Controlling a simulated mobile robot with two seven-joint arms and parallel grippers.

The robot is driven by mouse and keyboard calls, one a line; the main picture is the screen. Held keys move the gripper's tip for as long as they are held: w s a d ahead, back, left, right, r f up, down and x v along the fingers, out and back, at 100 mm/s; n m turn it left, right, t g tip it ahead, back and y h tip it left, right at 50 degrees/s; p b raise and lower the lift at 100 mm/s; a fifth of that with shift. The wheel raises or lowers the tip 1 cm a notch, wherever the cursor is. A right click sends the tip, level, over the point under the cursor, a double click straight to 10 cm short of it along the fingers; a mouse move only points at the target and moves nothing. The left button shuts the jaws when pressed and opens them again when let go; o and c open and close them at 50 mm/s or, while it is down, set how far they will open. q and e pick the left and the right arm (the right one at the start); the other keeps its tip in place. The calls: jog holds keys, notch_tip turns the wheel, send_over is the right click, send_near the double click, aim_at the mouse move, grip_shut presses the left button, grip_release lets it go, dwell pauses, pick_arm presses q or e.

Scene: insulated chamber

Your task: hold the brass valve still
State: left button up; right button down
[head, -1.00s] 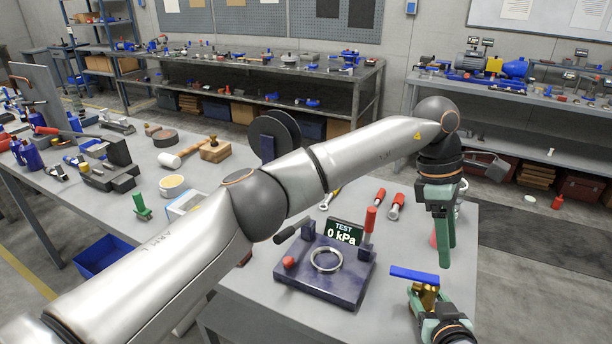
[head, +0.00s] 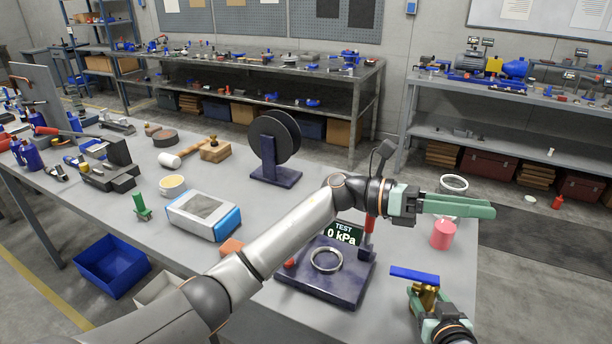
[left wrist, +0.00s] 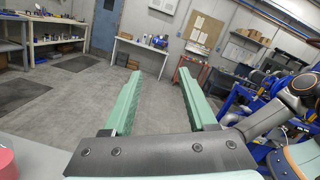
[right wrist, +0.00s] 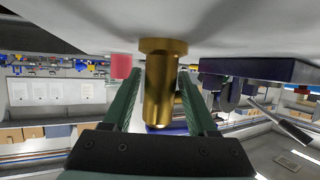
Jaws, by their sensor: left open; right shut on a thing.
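The brass valve (head: 428,296) with its blue lever handle (head: 414,274) is at the front right of the table. My right gripper (head: 425,303) is shut on its body. In the right wrist view the valve (right wrist: 161,88) stands between the two green fingers, its round flange at or near the pale surface; I cannot tell whether they touch. My left gripper (head: 492,208) is open and empty, apart from the valve, level above the table's right side and pointing right. The left wrist view shows its spread fingers (left wrist: 196,70) with nothing between them.
A dark test block (head: 335,290) with a ring and a red-handled clamp stands left of the valve, beside a display (head: 343,232) reading 0 kPa. A pink cylinder (head: 443,235) stands below my left gripper. A reel (head: 275,145) and a blue-white box (head: 203,214) stand further left.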

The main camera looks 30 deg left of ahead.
pick_arm(q)
jog(key=w+a+r+n+t, duration=0.1)
jog(key=w+a+n+t, duration=0.1)
jog(key=a+n+t, duration=0.5)
jog(key=w+a+r+n+t, duration=0.1)
jog(key=w+a+n+t, duration=0.1)
jog(key=a+n+t, duration=0.55)
jog(key=w+a+f+n+t+y, duration=0.1)
jog(key=a+f+y, duration=0.3)
jog(key=a, duration=0.4)
jog(key=w+a+f+n+t+y, duration=0.1)
jog(key=a+f+n+t+y, duration=0.2)
jog(key=a+f+y, duration=0.2)
jog(key=a, duration=0.3)
jog(key=shift+w+a+n+y, duration=0.3)
jog(key=shift+a+n+y, duration=0.05)
jog(key=shift+y, duration=0.05)
jog(key=shift+t, duration=0.25)
